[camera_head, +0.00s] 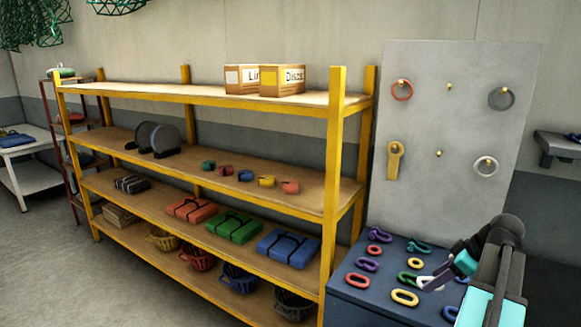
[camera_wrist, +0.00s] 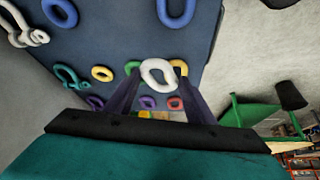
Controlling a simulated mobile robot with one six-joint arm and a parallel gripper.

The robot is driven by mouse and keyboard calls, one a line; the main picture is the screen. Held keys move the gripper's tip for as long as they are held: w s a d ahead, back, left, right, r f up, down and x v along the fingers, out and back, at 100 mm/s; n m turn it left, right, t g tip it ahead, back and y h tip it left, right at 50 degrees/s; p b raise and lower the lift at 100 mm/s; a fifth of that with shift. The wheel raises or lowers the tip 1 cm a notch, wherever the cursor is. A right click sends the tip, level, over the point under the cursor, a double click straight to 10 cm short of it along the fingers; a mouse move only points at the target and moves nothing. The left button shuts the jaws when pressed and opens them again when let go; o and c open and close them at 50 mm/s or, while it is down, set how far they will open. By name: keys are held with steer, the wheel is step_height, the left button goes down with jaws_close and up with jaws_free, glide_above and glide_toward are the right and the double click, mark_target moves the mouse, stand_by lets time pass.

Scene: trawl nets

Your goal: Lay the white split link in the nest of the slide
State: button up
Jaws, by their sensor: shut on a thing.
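The white split link (camera_head: 427,282) is at the tips of my gripper (camera_head: 440,276), over the blue top at the lower right of the head view. In the wrist view the white link (camera_wrist: 158,73) is a pale oval ring between the two dark fingers of my gripper (camera_wrist: 158,82). My gripper is shut on it. A green link and a yellow link show partly behind it. The gap between the link and the blue top is hard to judge. I cannot make out the slide or its nest in either view.
The blue top (camera_head: 345,290) carries several coloured links and shackles, including a yellow ring (camera_head: 404,298) and a purple link (camera_head: 367,265). A grey pegboard (camera_head: 440,200) stands behind it. A yellow-framed shelf (camera_head: 335,170) is to the left. A dark bracket (camera_head: 558,147) is at the right.

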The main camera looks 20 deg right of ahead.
steer(key=w+a+r+n+g+y, duration=0.1)
steer(key=w+a+n, duration=0.1)
steer(key=w+a, duration=0.85)
steer(key=w+a+n+y, duration=0.15)
steer(key=w+a, duration=0.55)
steer(key=a, duration=0.7)
steer(key=w+a+r+m+h, duration=0.1)
steer(key=w+a+m, duration=0.3)
steer(key=a, duration=0.8)
steer(key=w+a+r+m+t+h, duration=0.1)
steer(key=w+a+m+h, duration=0.3)
steer(key=a, duration=0.8)
steer(key=shift+r, duration=0.5)
